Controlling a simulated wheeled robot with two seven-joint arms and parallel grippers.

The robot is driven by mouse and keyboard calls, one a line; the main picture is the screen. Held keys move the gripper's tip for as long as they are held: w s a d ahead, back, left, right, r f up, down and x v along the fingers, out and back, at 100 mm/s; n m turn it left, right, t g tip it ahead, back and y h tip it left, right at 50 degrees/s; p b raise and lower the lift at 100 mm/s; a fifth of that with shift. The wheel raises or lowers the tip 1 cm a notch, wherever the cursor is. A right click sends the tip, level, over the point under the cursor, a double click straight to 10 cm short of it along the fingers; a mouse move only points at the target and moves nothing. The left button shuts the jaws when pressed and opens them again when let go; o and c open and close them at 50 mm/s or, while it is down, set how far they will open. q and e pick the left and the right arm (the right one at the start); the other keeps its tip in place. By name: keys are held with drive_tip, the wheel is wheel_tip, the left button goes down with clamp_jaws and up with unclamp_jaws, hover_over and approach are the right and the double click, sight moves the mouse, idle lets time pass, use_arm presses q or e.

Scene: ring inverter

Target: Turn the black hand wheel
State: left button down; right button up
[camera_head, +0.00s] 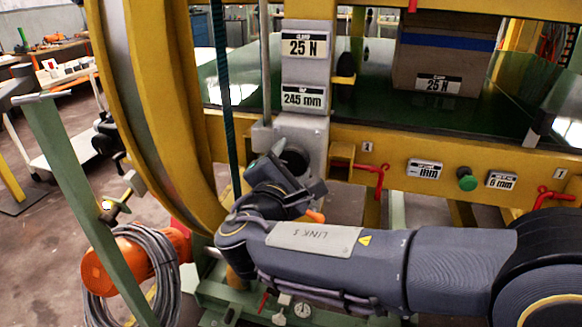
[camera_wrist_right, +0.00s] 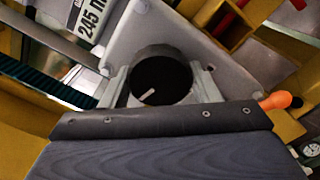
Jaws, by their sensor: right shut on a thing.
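The black hand wheel (camera_wrist_right: 160,76) is a round dark knob on a grey metal bracket, with a small pale mark near its lower left edge. In the head view the wheel (camera_head: 295,158) is partly hidden behind my right gripper (camera_head: 289,168). In the right wrist view my right gripper (camera_wrist_right: 161,86) has one grey finger on each side of the wheel and is shut on it. The gripper body hides the lower part of the wheel. My left gripper is in neither view.
A grey plate above the wheel carries a 245 mm label (camera_head: 303,97). A large yellow ring (camera_head: 160,110) stands left of it, beside a dark green belt (camera_head: 223,90). A yellow beam (camera_head: 400,147) with a green button (camera_head: 467,179) and red levers (camera_head: 382,178) runs right.

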drive_tip(key=o, duration=1)
drive_tip(key=v, duration=0.8)
